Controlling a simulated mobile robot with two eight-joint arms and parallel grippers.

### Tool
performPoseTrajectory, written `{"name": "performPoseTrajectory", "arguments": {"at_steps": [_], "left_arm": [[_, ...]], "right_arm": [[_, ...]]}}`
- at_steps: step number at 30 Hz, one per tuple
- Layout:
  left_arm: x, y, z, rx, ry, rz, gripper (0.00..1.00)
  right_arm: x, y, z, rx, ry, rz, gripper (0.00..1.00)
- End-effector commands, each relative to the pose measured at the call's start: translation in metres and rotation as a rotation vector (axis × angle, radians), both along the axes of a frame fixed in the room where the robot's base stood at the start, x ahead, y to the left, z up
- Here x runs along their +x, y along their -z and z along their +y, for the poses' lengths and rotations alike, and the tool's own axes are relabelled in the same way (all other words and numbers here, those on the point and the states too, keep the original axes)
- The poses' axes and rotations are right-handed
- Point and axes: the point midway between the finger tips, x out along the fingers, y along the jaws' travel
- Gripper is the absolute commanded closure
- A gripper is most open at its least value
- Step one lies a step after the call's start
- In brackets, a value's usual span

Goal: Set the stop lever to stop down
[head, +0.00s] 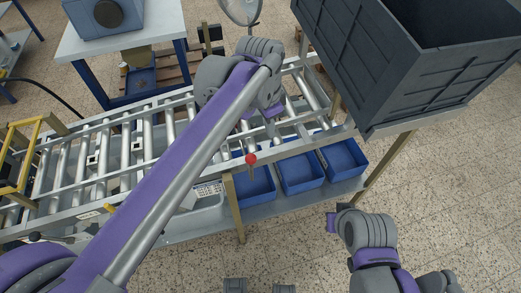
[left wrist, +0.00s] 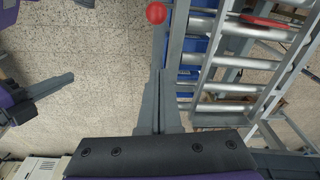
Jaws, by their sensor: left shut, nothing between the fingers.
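The stop lever's red ball knob (head: 251,159) shows at the front rail of the roller conveyor (head: 110,205), above the blue bins. A short shaft shows below it. The knob also shows at the top of the left wrist view (left wrist: 156,13), straight ahead of my left fingertips and apart from them. My left gripper (head: 270,130) is over the conveyor's right part, behind the knob in the head view. Its fingers (left wrist: 160,75) are shut and empty. My right gripper (head: 333,221) is over the floor in front of the conveyor; its finger opening is unclear.
Blue bins (head: 301,175) stand on the shelf under the conveyor. A large dark crate (head: 395,75) stands at the right. A yellow frame (head: 22,160) stands over the left end. A white table (head: 125,38) is behind. The floor at the front right is clear.

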Motion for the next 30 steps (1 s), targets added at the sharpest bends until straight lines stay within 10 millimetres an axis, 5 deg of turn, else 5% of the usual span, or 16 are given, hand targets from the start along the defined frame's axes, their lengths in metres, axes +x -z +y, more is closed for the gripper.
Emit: {"name": "performPoseTrajectory", "arguments": {"at_steps": [8,21,30], "left_arm": [[0.002,0.016,-0.002,0.000,-0.002,-0.001,1.00],[0.009,0.102,-0.009,-0.001,-0.004,-0.001,1.00],[-0.008,0.091,0.022,-0.001,-0.005,-0.001,1.00]], "right_arm": [[0.000,0.001,0.000,0.000,0.000,0.001,1.00],[-0.002,0.007,0.000,0.000,0.000,0.004,1.00],[0.001,-0.002,0.000,0.000,0.000,-0.001,1.00]]}}
